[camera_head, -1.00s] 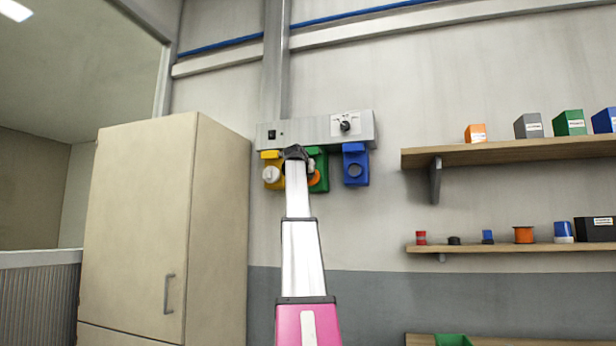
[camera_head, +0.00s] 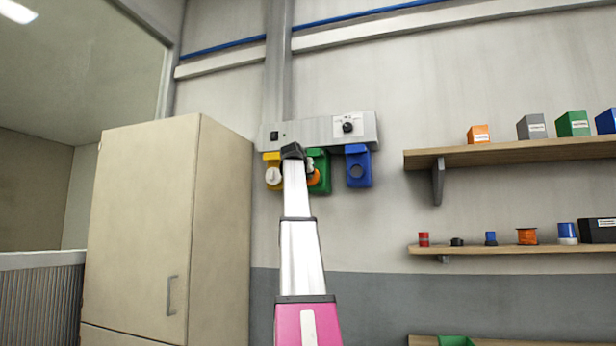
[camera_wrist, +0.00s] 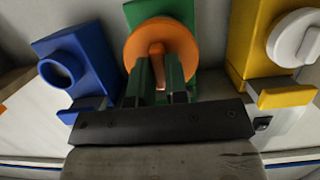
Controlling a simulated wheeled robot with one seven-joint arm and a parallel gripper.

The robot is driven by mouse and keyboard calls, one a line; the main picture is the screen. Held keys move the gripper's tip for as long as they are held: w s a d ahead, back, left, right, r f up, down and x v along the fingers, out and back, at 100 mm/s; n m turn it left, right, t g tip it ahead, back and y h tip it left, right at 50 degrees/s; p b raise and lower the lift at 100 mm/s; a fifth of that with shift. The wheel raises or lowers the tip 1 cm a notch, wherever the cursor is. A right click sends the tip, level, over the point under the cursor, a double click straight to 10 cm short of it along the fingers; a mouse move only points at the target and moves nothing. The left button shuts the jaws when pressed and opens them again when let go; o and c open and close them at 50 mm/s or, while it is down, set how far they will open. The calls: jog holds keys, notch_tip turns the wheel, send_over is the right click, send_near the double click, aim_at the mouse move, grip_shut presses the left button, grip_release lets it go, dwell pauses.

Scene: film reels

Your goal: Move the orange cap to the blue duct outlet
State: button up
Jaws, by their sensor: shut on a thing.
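The orange cap (camera_wrist: 178,38) sits at the front of the green duct outlet (camera_wrist: 133,11) in the wrist view, covering its opening. My gripper (camera_wrist: 158,82) is shut on the cap's raised orange grip. In the head view the cap (camera_head: 313,178) shows beside my arm, in front of the green outlet (camera_head: 322,163), partly hidden. The blue duct outlet (camera_head: 357,167) hangs to the right of the green one, with its round hole open. In the wrist view the blue outlet (camera_wrist: 78,65) is on the left, and its hole is empty.
A yellow outlet (camera_head: 271,158) with a white cap (camera_head: 273,176) is left of the green one. A grey panel (camera_head: 300,133) with a knob runs above the outlets. A beige cabinet (camera_head: 150,230) stands at left. Shelves (camera_head: 510,151) with boxes and spools are at right.

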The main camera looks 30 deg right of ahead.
jog(key=shift+s+a, duration=0.85)
jog(key=shift+a, duration=0.15)
